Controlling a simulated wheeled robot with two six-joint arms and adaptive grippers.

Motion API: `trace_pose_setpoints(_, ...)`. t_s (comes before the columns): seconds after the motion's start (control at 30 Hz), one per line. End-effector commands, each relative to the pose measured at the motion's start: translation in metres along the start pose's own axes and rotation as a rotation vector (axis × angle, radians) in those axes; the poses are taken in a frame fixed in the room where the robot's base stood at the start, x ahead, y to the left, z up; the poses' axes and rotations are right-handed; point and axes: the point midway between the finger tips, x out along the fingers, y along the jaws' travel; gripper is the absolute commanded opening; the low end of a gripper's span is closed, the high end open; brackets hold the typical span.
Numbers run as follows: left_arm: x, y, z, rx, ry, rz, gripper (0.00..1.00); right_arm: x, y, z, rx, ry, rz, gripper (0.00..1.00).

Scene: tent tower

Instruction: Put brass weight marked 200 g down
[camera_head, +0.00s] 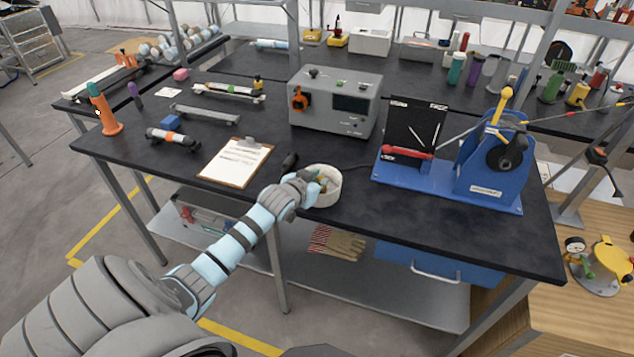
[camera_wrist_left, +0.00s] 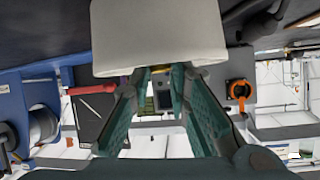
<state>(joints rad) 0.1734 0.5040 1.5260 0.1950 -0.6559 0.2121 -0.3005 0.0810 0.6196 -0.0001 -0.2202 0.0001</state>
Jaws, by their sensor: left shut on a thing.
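My left gripper (camera_head: 317,181) reaches in from the left to a round white bowl (camera_head: 326,199) near the front edge of the dark bench. Its fingertips are at the bowl's rim or opening. In the left wrist view the two green fingers of my left gripper (camera_wrist_left: 161,72) converge just below the bowl (camera_wrist_left: 160,35), which fills the top middle. A small strip of brass colour, likely the brass weight (camera_wrist_left: 158,69), shows between the fingertips. Most of it is hidden and no marking can be read. My right gripper is not in view.
A grey instrument box (camera_head: 333,103) stands behind. A blue-based machine (camera_head: 446,186) stands to the right. Bare bench lies in front of that machine.

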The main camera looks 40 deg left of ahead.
Motion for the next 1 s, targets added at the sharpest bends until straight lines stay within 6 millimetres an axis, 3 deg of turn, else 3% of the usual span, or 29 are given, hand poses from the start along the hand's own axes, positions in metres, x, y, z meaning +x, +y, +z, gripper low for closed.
trace_pose_setpoints(0.27, 0.001, 0.000, 0.000, 0.000, 0.002, 0.001, 0.00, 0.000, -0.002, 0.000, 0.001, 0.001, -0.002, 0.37)
trace_pose_setpoints(0.3, 0.001, 0.000, 0.001, 0.000, 0.001, 0.000, 0.21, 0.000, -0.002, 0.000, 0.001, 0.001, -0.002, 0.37)
trace_pose_setpoints(0.4, 0.001, 0.000, 0.001, 0.000, 0.001, 0.001, 0.37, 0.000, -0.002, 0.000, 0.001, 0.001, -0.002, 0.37)
trace_pose_setpoints(0.77, -0.002, 0.000, -0.002, 0.000, 0.001, 0.001, 0.37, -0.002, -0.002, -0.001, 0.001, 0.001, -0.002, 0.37)
trace_pose_setpoints(1.0, -0.040, -0.001, -0.003, 0.003, 0.001, 0.001, 0.37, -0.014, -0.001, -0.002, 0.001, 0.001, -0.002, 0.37)
